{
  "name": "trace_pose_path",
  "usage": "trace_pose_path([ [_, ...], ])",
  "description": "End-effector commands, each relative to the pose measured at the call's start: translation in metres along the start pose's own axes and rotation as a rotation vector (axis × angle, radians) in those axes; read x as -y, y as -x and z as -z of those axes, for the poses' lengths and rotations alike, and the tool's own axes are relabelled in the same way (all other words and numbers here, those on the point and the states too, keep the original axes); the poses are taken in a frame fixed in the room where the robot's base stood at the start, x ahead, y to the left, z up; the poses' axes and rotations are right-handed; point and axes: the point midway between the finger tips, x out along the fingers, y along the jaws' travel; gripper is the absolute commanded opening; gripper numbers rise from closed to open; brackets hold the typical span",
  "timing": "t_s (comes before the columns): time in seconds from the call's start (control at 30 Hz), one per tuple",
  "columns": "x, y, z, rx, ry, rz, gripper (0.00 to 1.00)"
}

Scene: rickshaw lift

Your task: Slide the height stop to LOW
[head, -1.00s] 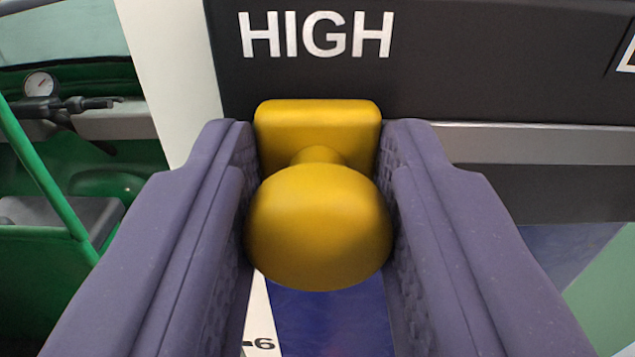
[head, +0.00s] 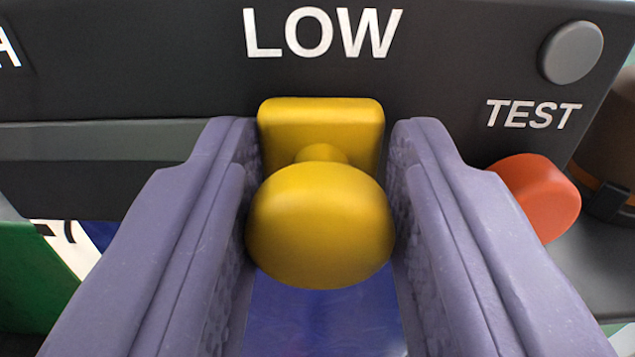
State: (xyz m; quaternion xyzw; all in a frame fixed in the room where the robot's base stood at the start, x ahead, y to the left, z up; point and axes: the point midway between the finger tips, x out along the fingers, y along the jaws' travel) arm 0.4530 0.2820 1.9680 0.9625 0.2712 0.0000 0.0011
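The height stop is a yellow slider with a square block and a round knob (head: 320,225). It sits directly below the white LOW label (head: 323,33) on the dark panel (head: 180,60). My gripper (head: 320,215) has its two purple fingers on either side of the knob, pressed against it left and right. The block behind the knob is partly hidden by the knob. The grey slot or rail (head: 100,140) runs to the left of the slider.
A grey round button (head: 572,52) marked TEST (head: 533,114) is at the upper right. A red knob (head: 540,195) stands close to the right finger. A brown object (head: 610,140) is at the right edge. Blue surface (head: 320,315) shows below.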

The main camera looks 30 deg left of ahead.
Motion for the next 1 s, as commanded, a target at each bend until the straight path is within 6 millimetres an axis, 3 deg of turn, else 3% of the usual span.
trace_pose_path([
  [0.07,-0.001,0.0,0.0,0.0,0.0,-0.003,0.55],
  [0.47,0.0,0.002,0.0,-0.001,0.0,0.0,0.55],
  [0.8,0.0,0.059,-0.002,-0.003,0.0,0.0,0.55],
  [1.0,0.0,0.077,-0.001,0.0,0.0,-0.001,0.55],
])
